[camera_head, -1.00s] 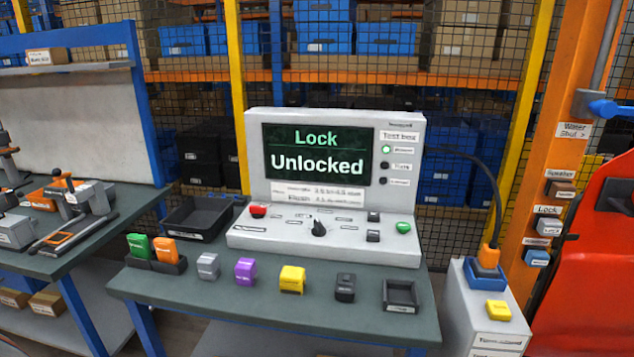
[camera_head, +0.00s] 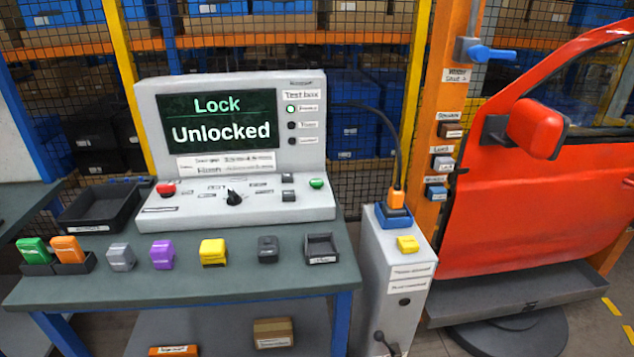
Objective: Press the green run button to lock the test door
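The green run button (camera_head: 316,183) sits at the right end of the sloped panel of the white test box (camera_head: 300,205). The test box stands on the dark green-topped bench (camera_head: 190,276). Its screen (camera_head: 220,118) reads "Lock" and "Unlocked", and one green indicator light (camera_head: 290,109) shows beside it. A red button (camera_head: 165,188) and a black knob (camera_head: 234,198) are on the same panel. The red test door (camera_head: 545,205) is mounted at the right, with its mirror toward the bench. Neither gripper is in view.
Several coloured blocks, including a purple one (camera_head: 162,254) and a yellow one (camera_head: 212,252), stand along the bench's front. A black tray (camera_head: 100,208) is at its left. A grey pedestal (camera_head: 392,290) with a blue-and-orange plug (camera_head: 396,206) stands right of the bench, before an orange post (camera_head: 436,110).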

